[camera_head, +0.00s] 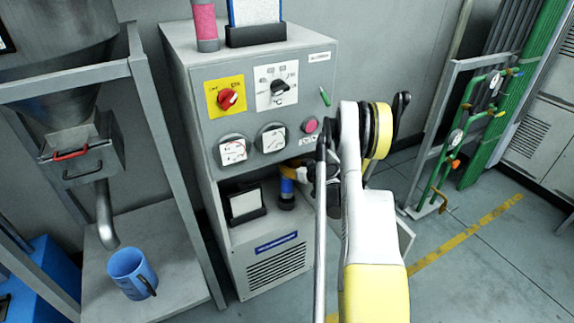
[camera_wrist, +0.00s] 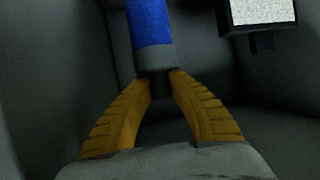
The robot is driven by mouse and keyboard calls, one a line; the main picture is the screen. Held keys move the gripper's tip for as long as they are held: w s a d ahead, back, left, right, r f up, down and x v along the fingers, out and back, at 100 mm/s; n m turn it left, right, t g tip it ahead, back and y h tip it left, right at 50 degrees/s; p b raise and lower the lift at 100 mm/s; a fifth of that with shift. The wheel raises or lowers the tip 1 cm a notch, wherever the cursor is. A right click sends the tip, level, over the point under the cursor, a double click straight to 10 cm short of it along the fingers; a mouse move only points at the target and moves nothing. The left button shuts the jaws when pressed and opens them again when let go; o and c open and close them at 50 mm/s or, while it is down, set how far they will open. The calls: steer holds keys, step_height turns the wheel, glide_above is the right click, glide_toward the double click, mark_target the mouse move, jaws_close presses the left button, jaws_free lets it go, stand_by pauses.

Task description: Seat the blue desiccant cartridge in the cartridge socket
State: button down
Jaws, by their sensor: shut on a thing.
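The blue desiccant cartridge (camera_head: 287,187) is upright inside the cabinet's lower recess. In the wrist view, its blue body (camera_wrist: 150,22) ends in a grey collar and a narrow dark stub. My gripper (camera_wrist: 161,86) has its two ridged yellow fingers shut on that stub. In the head view, my gripper (camera_head: 291,170) reaches into the recess from the right, at the cartridge's upper end. A dark round piece (camera_head: 287,203), perhaps the cartridge socket, shows under the cartridge. I cannot tell whether the cartridge is inside it or just above it.
A black holder with a white face (camera_head: 245,203) stands left of the cartridge in the recess. The grey cabinet (camera_head: 188,105) carries knobs and gauges; a pink cylinder (camera_head: 205,22) stands on top. A blue mug (camera_head: 131,272) sits under a hopper at left. Recess walls are close around my gripper.

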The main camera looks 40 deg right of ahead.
steer(key=shift+f, duration=0.7)
steer(key=shift+f, duration=1.45)
steer(key=shift+f, duration=0.7)
steer(key=c, duration=1.3)
jaws_free()
